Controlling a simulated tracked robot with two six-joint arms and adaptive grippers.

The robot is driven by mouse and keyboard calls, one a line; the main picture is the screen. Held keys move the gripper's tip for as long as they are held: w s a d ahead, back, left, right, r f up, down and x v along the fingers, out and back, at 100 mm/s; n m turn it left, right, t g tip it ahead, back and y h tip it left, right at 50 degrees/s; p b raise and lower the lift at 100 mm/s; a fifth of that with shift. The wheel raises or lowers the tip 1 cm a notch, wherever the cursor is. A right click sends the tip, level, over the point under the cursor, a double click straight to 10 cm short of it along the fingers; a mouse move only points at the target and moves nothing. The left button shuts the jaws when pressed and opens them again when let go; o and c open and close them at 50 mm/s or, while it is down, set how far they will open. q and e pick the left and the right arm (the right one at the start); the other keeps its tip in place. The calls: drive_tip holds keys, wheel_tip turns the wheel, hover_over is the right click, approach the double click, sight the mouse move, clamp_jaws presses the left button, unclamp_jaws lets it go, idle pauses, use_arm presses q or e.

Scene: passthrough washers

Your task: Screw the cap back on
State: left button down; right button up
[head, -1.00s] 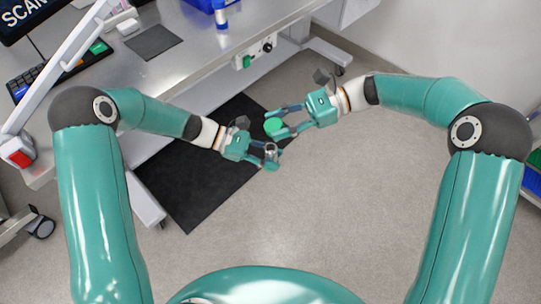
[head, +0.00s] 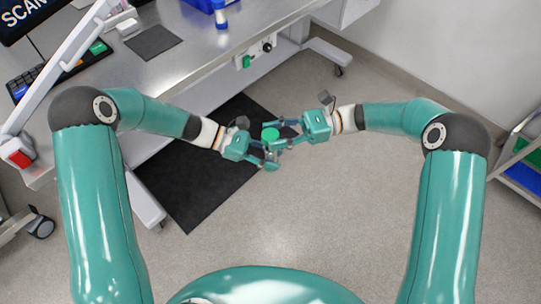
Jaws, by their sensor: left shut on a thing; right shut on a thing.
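My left gripper (head: 267,159) is shut on a small grey container (head: 271,154), held in the air over the floor at the middle of the head view. My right gripper (head: 274,133) is shut on a round green cap (head: 270,135). The cap now shows right above the container in the picture and hides most of it, including its mouth. I cannot tell whether cap and container touch. The two grippers are very close together.
A black mat (head: 190,190) lies on the floor below. Open floor lies to the right.

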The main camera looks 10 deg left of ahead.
sight(271, 157)
drive_tip(key=shift+f, duration=1.15)
drive_tip(key=shift+r, duration=0.25)
drive_tip(key=shift+f, duration=0.95)
drive_tip(key=shift+f, duration=0.55)
